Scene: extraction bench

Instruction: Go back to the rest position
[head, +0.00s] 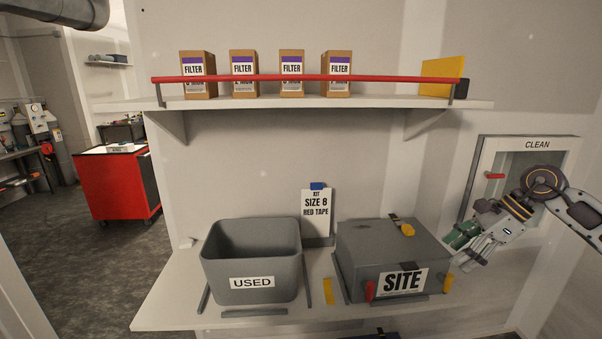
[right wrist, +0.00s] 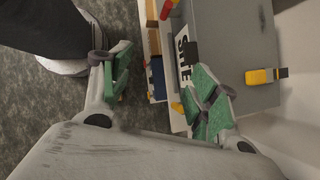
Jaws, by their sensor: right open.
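My right gripper (head: 462,252) is at the right of the head view, beside the right end of the grey SITE box (head: 375,243). In the right wrist view its two green-padded fingers stand well apart, so the gripper (right wrist: 163,84) is open, with nothing between the pads. The SITE box also shows in the right wrist view (right wrist: 232,45), beyond the right finger. I cannot tell whether the finger touches the box. My left gripper is in neither view.
An open grey USED bin (head: 251,240) stands left of the box on the bench (head: 165,298). Above is a shelf (head: 360,102) with several filter boxes and a red bar (head: 300,79). A CLEAN wall cabinet (head: 535,150) is behind my right arm. A red cart (head: 113,185) stands at left.

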